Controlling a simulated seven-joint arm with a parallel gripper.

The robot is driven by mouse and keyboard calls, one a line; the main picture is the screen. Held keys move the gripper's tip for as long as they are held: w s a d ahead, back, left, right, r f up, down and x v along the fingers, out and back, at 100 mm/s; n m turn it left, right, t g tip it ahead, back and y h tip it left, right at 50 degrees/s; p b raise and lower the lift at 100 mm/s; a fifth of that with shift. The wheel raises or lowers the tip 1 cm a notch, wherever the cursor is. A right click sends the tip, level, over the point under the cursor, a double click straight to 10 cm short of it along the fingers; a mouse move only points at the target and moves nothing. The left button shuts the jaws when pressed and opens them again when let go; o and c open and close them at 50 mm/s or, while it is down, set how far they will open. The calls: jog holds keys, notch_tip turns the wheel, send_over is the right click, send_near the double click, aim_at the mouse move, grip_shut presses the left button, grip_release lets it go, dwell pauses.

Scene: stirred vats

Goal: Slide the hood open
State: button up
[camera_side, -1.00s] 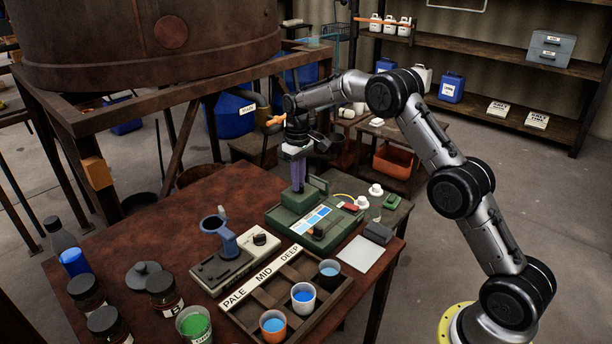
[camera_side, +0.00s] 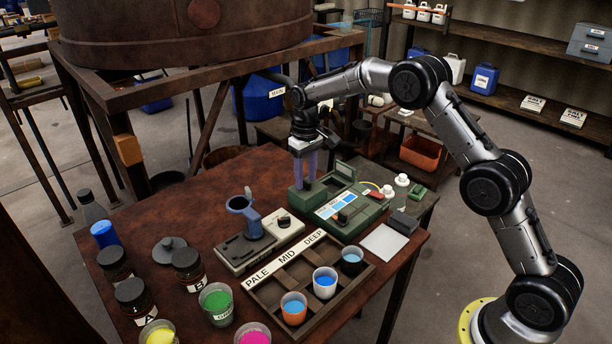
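The green instrument (camera_side: 328,222) with a blue and white panel stands at the right back of the brown table. At its left end is a green boxy part (camera_side: 306,202), which looks like the hood. A dark green upright piece (camera_side: 345,171) is at its back edge. My gripper (camera_side: 305,183) points down at the boxy part, with its two purple fingers apart and a gap showing between them. The fingertips are at or just behind the boxy part; I cannot tell whether they touch it. How far the hood is open is not clear.
A wooden rack (camera_side: 337,295) marked PALE, MID, DEEP holds several cups in front. A grey device with a blue holder (camera_side: 252,222) stands left of the instrument. White card (camera_side: 384,243) lies right. Jars crowd the front left; the table's back left is clear.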

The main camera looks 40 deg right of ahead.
aim_at(306, 180)
notch_tip(306, 180, up, 14)
dwell(0.6)
jog(key=s+a+r+t, duration=0.1)
jog(key=s+r, duration=0.4)
jog(key=r, duration=0.2)
jog(key=s+a+r+t, duration=0.1)
jog(key=s+r+t, duration=0.1)
jog(key=s+r, duration=0.8)
jog(key=s, duration=0.4)
jog(key=s+a+f+t, duration=0.2)
jog(key=s+f, duration=0.1)
jog(key=s, duration=1)
jog(key=s+f, duration=0.7)
jog(key=f, duration=0.4)
jog(key=shift+f+t, duration=0.3)
jog(key=shift+f, duration=0.05)
